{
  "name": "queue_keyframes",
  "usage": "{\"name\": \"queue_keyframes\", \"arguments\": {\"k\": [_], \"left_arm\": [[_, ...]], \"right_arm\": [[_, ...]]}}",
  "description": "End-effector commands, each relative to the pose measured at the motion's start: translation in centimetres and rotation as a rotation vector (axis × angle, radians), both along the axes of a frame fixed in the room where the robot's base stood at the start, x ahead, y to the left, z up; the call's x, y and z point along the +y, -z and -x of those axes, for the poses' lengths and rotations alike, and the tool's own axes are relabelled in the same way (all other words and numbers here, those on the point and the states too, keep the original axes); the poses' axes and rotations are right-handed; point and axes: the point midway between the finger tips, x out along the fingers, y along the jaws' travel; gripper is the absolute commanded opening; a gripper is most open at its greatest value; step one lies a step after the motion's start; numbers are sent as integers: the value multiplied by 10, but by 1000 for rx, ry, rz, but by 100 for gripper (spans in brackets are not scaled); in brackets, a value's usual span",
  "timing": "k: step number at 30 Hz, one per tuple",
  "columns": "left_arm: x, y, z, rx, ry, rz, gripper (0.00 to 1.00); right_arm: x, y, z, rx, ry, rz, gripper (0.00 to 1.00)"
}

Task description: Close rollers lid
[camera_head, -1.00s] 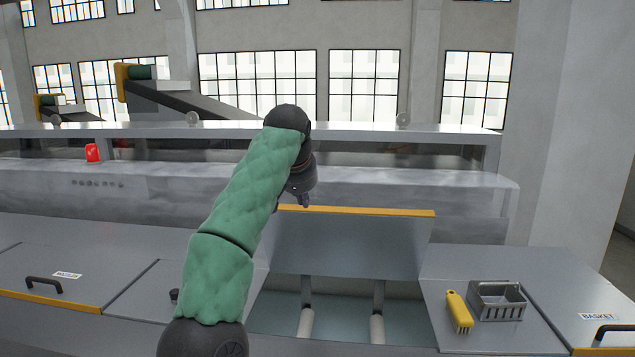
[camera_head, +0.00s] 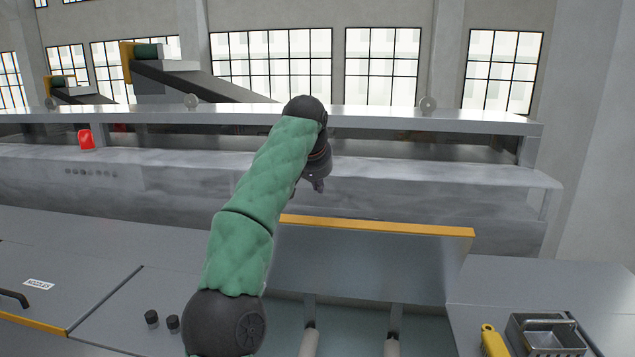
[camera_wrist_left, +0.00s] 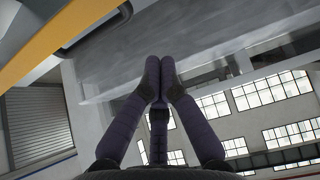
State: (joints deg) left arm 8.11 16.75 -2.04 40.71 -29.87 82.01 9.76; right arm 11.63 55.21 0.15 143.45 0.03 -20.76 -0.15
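The rollers lid (camera_head: 370,268) is a grey panel with a yellow top edge. It stands raised over an open bay in the machine, where two pale rollers (camera_head: 392,346) on dark supports show below it. My left gripper (camera_head: 318,186) hangs above and apparently behind the lid's yellow edge, near its left end, apart from it in the picture. In the left wrist view its dark fingers (camera_wrist_left: 160,72) meet at the tips with nothing between them. A yellow strip there (camera_wrist_left: 52,38), likely the lid's edge, lies at upper left, clear of the fingers. My right gripper is out of view.
A metal basket (camera_head: 545,338) and a yellow brush (camera_head: 493,341) lie on the counter to the right. Two black knobs (camera_head: 162,320) and the nozzles lid (camera_head: 50,262) are at left. A long grey housing (camera_head: 420,190) with a red light (camera_head: 86,139) runs behind.

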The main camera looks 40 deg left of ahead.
Motion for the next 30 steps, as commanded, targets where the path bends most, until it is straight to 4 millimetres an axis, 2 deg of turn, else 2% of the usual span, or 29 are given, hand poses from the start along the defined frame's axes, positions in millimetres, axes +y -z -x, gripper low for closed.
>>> {"name": "queue_keyframes", "arguments": {"k": [1, 9, 18, 30], "left_arm": [[3, 11, -5, 5, 0, 1, 0], [18, 47, -29, 2, 0, 1, 0], [2, 54, -4, 0, 3, 0, 0], [-3, 57, 3, 0, 1, 0, 0]], "right_arm": [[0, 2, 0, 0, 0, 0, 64], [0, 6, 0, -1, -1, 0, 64], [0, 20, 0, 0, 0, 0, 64], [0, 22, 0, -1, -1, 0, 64]]}}
